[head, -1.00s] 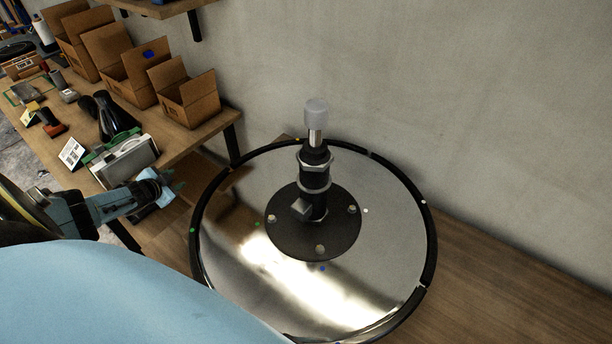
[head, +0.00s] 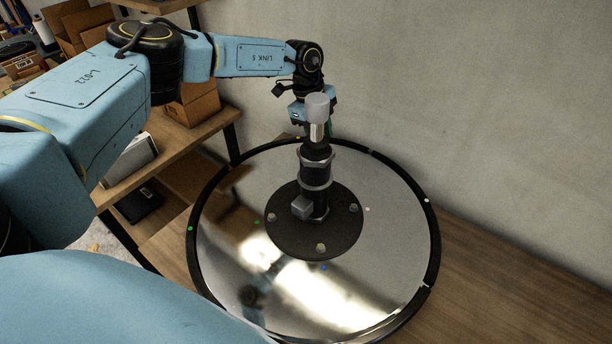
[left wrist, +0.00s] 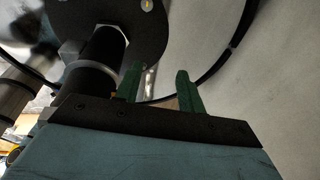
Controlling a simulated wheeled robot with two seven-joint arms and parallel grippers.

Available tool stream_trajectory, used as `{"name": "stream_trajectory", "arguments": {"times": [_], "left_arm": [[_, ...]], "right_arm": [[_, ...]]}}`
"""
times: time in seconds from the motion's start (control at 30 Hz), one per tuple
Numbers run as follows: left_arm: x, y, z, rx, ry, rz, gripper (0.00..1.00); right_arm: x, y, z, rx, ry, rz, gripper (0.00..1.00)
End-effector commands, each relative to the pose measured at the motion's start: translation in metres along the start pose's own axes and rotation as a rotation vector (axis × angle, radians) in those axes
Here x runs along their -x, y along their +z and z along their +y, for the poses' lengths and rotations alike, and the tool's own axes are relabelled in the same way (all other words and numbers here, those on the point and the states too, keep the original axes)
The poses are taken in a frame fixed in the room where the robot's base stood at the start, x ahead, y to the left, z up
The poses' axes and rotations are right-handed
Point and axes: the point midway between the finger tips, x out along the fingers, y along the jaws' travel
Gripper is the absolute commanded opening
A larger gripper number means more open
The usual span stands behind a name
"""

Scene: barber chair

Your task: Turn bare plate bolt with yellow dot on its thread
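A black round plate (head: 290,238) with several small pale bolts sits around the post's foot on a shiny disc. Bolts show at the left (head: 271,217), right (head: 354,208) and front (head: 320,248); the plate's far side is hidden by the post. In the left wrist view a bolt (left wrist: 147,5) shows at the top edge on the plate. My left gripper (left wrist: 160,71) is open, its green fingers apart, beyond the post over the disc. A small bright metallic shape lies between the fingers, bolt or reflection unclear. My right gripper is out of view.
The black post (head: 315,175) with a grey cap (head: 317,106) stands close to my left gripper. The shiny disc (head: 385,250) has a black rim and coloured dots. A wall is close behind. A shelf with cardboard boxes (head: 193,103) is at left.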

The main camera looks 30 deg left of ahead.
Motion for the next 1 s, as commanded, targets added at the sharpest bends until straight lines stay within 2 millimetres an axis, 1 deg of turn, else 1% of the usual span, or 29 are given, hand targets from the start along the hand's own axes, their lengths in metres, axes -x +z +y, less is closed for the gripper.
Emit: {"name": "stream_trajectory", "arguments": {"times": [0.03, 0.13, 0.27, 0.37, 0.47, 0.6, 0.8, 0.9, 1.0], "left_arm": [[-0.001, 0.005, 0.005, 0.014, 0.036, -0.068, 0.39], [-0.001, 0.016, 0.015, 0.049, 0.082, -0.166, 0.39], [-0.004, 0.023, 0.020, 0.070, 0.104, -0.220, 0.39], [-0.014, 0.025, 0.022, 0.074, 0.107, -0.225, 0.39], [-0.031, 0.029, 0.024, 0.074, 0.107, -0.224, 0.39], [-0.062, 0.035, 0.028, 0.074, 0.108, -0.221, 0.39], [-0.101, 0.044, 0.032, 0.075, 0.106, -0.220, 0.39], [-0.116, 0.048, 0.033, 0.074, 0.105, -0.221, 0.39], [-0.125, 0.049, 0.033, 0.074, 0.104, -0.220, 0.39]], "right_arm": [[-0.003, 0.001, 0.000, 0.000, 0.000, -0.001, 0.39], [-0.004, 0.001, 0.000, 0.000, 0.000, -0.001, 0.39], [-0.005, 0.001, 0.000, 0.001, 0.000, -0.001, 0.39], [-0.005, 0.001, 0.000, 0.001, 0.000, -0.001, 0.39], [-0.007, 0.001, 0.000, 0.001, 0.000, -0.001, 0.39], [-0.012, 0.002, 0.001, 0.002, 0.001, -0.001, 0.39], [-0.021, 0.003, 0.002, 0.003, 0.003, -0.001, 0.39], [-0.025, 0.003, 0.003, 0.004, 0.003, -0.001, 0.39], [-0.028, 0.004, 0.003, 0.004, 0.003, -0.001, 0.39]]}}
